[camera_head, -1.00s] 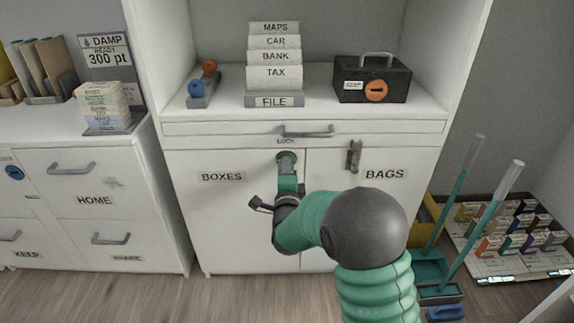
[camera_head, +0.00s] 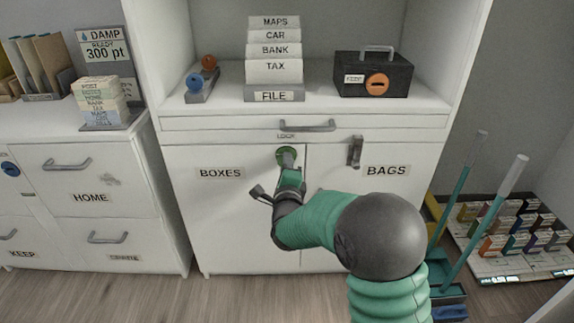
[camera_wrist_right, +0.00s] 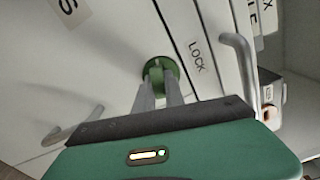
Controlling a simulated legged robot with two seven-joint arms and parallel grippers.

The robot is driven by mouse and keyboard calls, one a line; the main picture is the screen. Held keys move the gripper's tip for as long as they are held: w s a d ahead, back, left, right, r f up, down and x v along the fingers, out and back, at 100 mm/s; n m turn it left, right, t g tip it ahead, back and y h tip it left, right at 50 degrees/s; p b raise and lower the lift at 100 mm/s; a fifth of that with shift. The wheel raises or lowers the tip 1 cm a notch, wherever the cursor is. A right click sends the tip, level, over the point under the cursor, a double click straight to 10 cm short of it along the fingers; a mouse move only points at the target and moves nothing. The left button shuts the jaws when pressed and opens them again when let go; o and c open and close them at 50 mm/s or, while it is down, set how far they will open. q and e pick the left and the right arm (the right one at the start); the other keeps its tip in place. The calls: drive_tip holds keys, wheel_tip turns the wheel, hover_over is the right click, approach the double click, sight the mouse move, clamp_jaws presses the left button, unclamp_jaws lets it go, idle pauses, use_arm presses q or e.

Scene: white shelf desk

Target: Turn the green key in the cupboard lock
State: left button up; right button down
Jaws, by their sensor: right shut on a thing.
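The green key (camera_wrist_right: 156,72) is in the round green lock (camera_head: 286,153) on the cupboard front, under the small LOCK label. The lock also shows in the right wrist view (camera_wrist_right: 172,66). My right gripper (camera_wrist_right: 159,88) is shut on the key, its two fingers on either side of it. In the head view my right gripper (camera_head: 289,166) reaches up to the lock and hides much of the key. The cupboard doors (camera_head: 235,225), labelled BOXES and BAGS, are closed. My left gripper is not in view.
A grey handle (camera_head: 355,152) sits right of the lock, and a drawer handle (camera_head: 307,125) is just above. A file stack (camera_head: 274,70) and a black box (camera_head: 372,75) stand on the shelf. Brooms (camera_head: 484,220) lean at the right.

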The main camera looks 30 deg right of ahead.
drive_tip(key=shift+f, duration=0.25)
drive_tip(key=m+b, duration=0.2)
drive_tip(key=shift+f+b, duration=0.1)
drive_tip(key=shift+b, duration=0.3)
drive_tip(key=shift+m, duration=0.5)
